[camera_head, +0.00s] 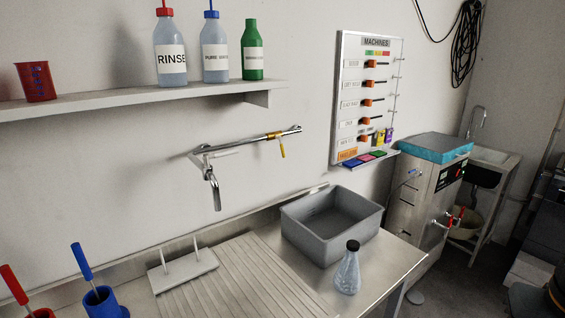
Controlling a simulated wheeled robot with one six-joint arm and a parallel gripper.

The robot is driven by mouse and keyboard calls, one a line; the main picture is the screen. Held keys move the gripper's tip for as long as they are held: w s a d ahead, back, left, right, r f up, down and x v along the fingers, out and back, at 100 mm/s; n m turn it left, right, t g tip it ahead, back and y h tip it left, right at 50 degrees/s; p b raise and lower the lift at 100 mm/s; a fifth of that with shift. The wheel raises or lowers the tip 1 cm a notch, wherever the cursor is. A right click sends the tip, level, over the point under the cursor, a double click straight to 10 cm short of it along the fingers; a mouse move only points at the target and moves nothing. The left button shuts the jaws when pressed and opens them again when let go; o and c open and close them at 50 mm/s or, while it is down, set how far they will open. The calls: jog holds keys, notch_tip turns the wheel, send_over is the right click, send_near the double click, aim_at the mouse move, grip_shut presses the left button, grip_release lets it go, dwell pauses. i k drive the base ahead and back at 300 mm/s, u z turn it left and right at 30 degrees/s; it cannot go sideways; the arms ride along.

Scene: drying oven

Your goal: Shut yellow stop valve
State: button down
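The yellow stop valve (282,151) sits on a wall-mounted metal pipe (235,146) above the bench, near the middle of the view. Its brass-coloured body is in line with the pipe, toward the right end. Its small yellow lever hangs down, roughly across the line of the pipe. A tap spout (214,188) hangs from the pipe's left end. I see no water coming from it. My gripper is not in view.
A shelf (150,99) with bottles and a red cup runs above the pipe. Below are a grey tub (332,225), a flask (347,270) and a ribbed drainboard (235,280). A "MACHINES" board (350,130) and a steel cabinet (428,190) stand to the right.

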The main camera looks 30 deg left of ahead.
aim_at(280, 138)
jog(key=u, duration=0.6)
jog(key=i, duration=0.9)
jog(key=z, duration=0.05)
